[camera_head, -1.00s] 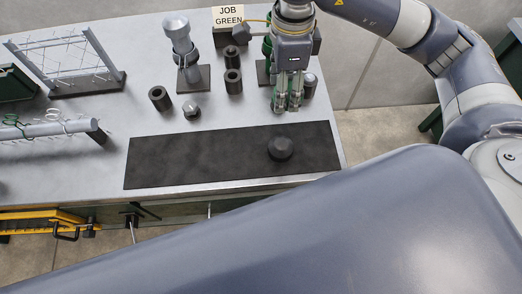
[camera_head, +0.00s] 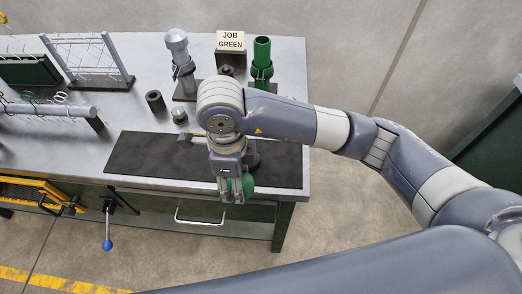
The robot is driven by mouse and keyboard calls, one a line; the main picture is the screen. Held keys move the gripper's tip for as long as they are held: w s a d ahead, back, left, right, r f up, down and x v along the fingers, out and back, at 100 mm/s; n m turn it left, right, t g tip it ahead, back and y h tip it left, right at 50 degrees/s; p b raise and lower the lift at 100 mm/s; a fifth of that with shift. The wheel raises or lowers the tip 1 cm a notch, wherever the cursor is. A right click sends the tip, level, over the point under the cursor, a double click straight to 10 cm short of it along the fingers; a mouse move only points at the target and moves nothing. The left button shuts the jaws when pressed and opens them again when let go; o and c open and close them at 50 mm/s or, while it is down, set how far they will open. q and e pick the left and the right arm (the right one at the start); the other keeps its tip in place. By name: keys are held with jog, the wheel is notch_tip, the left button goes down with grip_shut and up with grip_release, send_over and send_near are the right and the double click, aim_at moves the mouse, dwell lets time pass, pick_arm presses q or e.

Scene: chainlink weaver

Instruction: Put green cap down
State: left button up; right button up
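My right gripper (camera_head: 236,196) points down over the front part of the dark mat (camera_head: 140,155), near the table's front edge. A rounded green piece, which looks like the green cap (camera_head: 249,186), shows at its fingers, and the gripper appears shut on it. The fingers hide part of the cap. The green tube (camera_head: 262,55) stands upright on a dark base at the back right of the table, with its top end open. My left gripper is not in view.
A dark round piece (camera_head: 252,153) on the mat is partly hidden behind my gripper. A grey tube (camera_head: 178,50) stands behind, with a black ring (camera_head: 155,101) and a metal nut (camera_head: 179,115) nearby. The mat's left part is clear. A "JOB GREEN" sign (camera_head: 230,42) stands at the back.

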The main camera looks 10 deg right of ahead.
aim_at(273, 162)
jog(key=w+d+p, duration=0.1)
jog(key=w+d, duration=0.1)
jog(key=d, duration=0.1)
jog(key=w+d+p, duration=0.1)
jog(key=w+d, duration=0.2)
jog(key=d, duration=0.1)
jog(key=w+d+f+p, duration=0.1)
jog(key=w+d, duration=0.2)
jog(key=shift+d+p, duration=0.3)
jog(key=shift+p, duration=0.1)
jog(key=shift+d+f, duration=0.1)
jog(key=shift+f, duration=0.05)
notch_tip(273, 162, down, 3)
jog(key=shift+r+p, duration=0.1)
jog(key=shift+p, duration=0.8)
jog(key=shift+f, duration=0.45)
jog(key=o, duration=0.6)
jog(key=shift+b, duration=0.35)
jog(key=o, duration=0.5)
